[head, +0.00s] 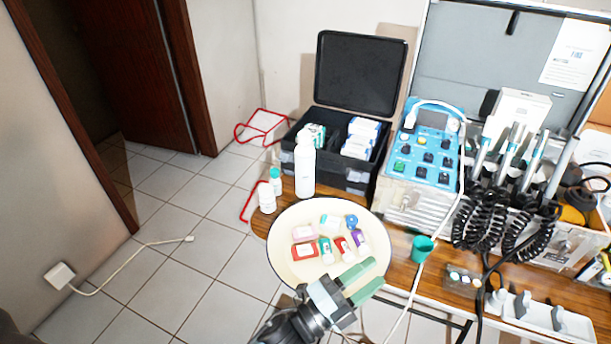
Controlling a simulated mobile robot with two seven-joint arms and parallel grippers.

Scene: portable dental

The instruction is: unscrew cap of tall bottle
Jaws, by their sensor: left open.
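The tall white bottle (305,172) stands upright on the wooden table, behind the round cream tray. Its white cap (305,136) is on its top. My left gripper (378,273) comes in from the bottom, with two green fingers apart and nothing between them. It is over the near right rim of the tray, well in front of the bottle and apart from it. My right gripper does not show.
The cream tray (285,266) holds several small coloured items. A blue control unit (427,150) and a green cup (422,248) are at right.

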